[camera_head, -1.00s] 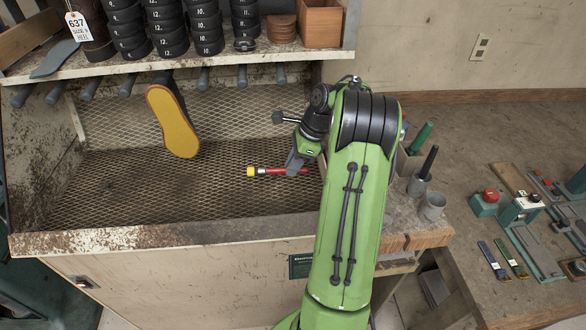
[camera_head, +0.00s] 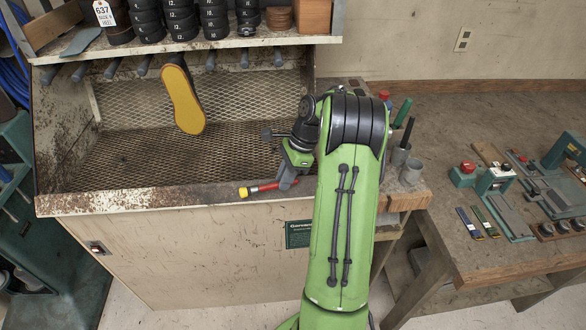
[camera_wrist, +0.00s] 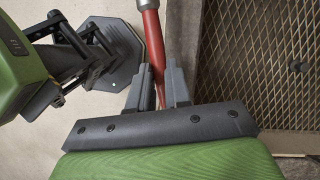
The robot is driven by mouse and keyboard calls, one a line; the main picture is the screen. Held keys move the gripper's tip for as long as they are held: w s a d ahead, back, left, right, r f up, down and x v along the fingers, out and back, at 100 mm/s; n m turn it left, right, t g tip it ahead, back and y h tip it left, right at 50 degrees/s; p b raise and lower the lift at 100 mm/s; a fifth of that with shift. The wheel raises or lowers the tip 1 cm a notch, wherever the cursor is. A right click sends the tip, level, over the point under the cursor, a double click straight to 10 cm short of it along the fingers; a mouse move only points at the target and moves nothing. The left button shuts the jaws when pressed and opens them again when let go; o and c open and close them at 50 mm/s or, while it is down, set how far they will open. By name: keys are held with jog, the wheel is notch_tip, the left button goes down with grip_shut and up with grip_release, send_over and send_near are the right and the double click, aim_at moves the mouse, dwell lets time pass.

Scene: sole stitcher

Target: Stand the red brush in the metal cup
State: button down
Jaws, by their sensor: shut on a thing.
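The red brush (camera_head: 264,187) has a red handle, a metal band and a yellow end. My gripper (camera_head: 287,178) is shut on its handle, and the brush lies roughly level with the yellow end to the left. In the head view it appears over the front edge of the bench. In the wrist view the red handle (camera_wrist: 152,45) passes between the two fingers of my gripper (camera_wrist: 160,88). A grey metal cup (camera_head: 411,172) stands to the right of my arm and looks empty. Another grey cup (camera_head: 400,155) just behind it holds a black-handled tool.
A mesh-lined bench (camera_head: 130,200) lies left of my arm, with a yellow shoe sole (camera_head: 183,100) hanging above it. A green-handled tool (camera_head: 403,112) stands behind the cups. A worktable (camera_head: 470,260) with tools and stones is at the right.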

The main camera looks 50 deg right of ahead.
jog(key=w+a+f+n+g+h, duration=0.1)
jog(key=a+f+n+g, duration=0.1)
jog(key=a+f+n, duration=0.3)
jog(key=w+a+f+n+g+h, duration=0.1)
jog(key=a+f+n+g, duration=0.1)
jog(key=a+f+n, duration=0.4)
jog(key=w+a+f+n+g+h, duration=0.1)
jog(key=a+f+n, duration=0.4)
jog(key=a+n, duration=0.7)
jog(key=a+g+h, duration=0.1)
jog(key=a, duration=0.2)
jog(key=shift+w+f+n, duration=0.25)
jog(key=shift+n, duration=0.05)
jog(key=shift+r+g, duration=0.1)
jog(key=shift+g, duration=0.2)
